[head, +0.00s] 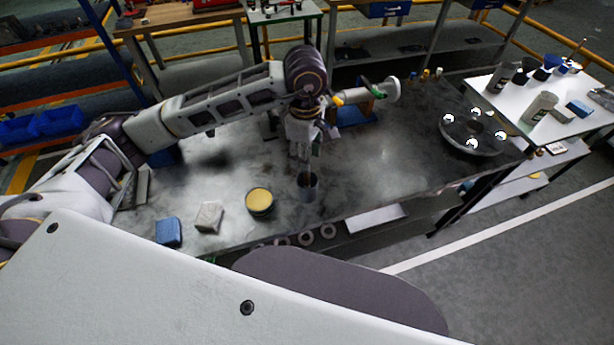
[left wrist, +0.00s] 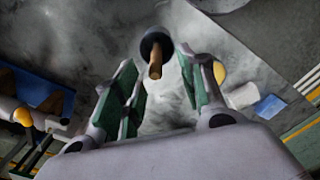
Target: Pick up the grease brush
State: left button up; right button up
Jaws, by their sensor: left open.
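A dark cup (head: 308,188) stands upright on the grey bench near its front edge. A thin wooden handle (left wrist: 155,66), which looks like the grease brush's, stands up out of the dark cup (left wrist: 154,40) in the left wrist view. The brush's bristle end is hidden inside the cup. My left gripper (head: 304,148) is above the cup, pointing down. In the left wrist view, my left gripper's green-padded fingers (left wrist: 160,92) are open and apart, with the handle top showing between them and nothing gripped. My right gripper is in neither view.
A round tin with a yellow top (head: 259,201), a pale block (head: 208,216) and a blue block (head: 168,231) lie left of the cup. A blue-based fixture (head: 352,112) stands behind the gripper. A large round disc (head: 470,132) is at right. The bench between is clear.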

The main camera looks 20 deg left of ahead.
aim_at(307, 185)
pick_arm(q)
jog(key=shift+f, duration=1.15)
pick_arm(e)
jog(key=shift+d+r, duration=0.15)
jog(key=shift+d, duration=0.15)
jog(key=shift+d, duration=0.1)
pick_arm(q)
jog(key=shift+w+d+f+p, duration=0.15)
jog(key=shift+f+p, duration=0.6)
jog(key=shift+f, duration=0.95)
jog(key=shift+w+f, duration=0.1)
jog(key=shift+f, duration=0.8)
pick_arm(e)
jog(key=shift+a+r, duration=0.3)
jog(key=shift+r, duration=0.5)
pick_arm(q)
grip_shut()
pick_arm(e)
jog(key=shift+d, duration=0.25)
